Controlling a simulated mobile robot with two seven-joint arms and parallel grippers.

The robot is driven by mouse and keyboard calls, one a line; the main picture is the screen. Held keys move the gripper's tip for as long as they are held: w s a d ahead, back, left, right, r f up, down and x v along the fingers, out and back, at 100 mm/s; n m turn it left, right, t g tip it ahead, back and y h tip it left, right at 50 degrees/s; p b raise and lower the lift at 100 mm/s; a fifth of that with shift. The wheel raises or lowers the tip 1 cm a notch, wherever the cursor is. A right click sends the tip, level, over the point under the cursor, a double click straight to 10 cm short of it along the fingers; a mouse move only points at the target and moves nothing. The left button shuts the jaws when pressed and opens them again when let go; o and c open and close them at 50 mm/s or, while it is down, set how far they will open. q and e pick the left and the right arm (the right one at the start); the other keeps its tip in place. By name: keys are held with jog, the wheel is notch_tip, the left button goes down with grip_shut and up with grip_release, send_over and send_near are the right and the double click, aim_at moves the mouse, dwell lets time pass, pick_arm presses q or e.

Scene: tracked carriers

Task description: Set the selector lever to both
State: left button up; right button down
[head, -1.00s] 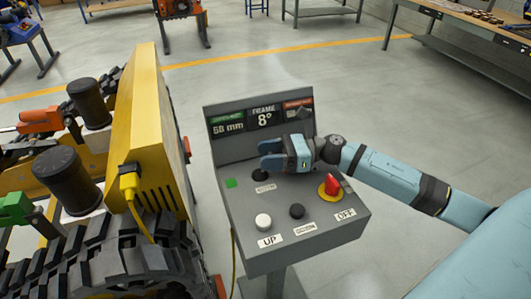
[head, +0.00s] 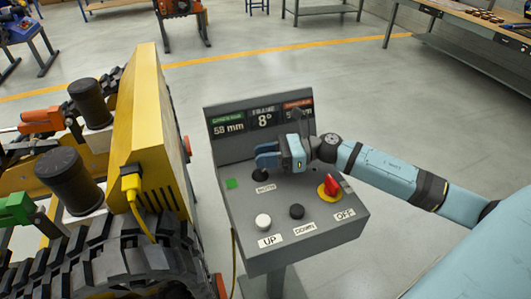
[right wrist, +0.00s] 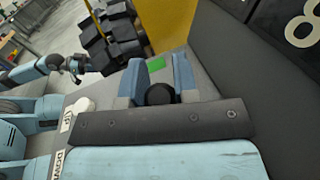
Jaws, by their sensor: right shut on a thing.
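The grey control console (head: 240,218) stands in the middle of the head view. Its selector lever has a black knob (head: 259,175) on the left of the sloping panel, above a small label that is hard to read. My right gripper (head: 266,156) reaches in from the right, with its blue fingers at the lever. In the right wrist view the black knob (right wrist: 159,94) sits between the two blue fingers, and the gripper is shut on it. The lever's shaft is mostly hidden. My left gripper (right wrist: 77,67) shows small at the left of the right wrist view, away from the console.
The panel also has a white UP button (head: 263,222), a black DOWN button (head: 297,211), a red switch (head: 332,186) labelled OFF and a green patch (head: 232,183). The yellow-sided tracked carrier (head: 150,130) stands close on the left. Floor is clear behind the console.

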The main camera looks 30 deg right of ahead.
jog(key=a+r+h+p, duration=0.1)
jog(key=p, duration=0.2)
jog(key=shift+w+n+g+h+p, duration=0.15)
jog(key=shift+n+g+h+p, duration=0.15)
jog(key=shift+g+h, duration=0.1)
jog(key=a+h+p, duration=0.1)
jog(key=h+p, duration=0.1)
jog(key=p, duration=0.3)
jog(key=shift+w+a+g, duration=0.1)
jog(key=shift+w+g, duration=0.05)
jog(key=shift+g, duration=0.25)
jog(key=shift+a+f+p, duration=0.15)
jog(key=shift+a+p, duration=0.1)
jog(key=shift+p, duration=0.85)
jog(key=shift+f+h+p, duration=0.2)
jog(key=shift+h+p, duration=0.2)
jog(key=shift+p, duration=0.05)
pick_arm(q)
notch_tip(320, 180, up, 9)
jog(key=shift+s+a+m, duration=0.3)
jog(key=shift+s+a, duration=0.1)
jog(key=shift+s, duration=0.05)
pick_arm(e)
jog(key=shift+a+f, duration=0.1)
jog(key=shift+f, duration=0.05)
jog(key=c, duration=0.9)
grip_release()
jog(key=shift+n, duration=0.3)
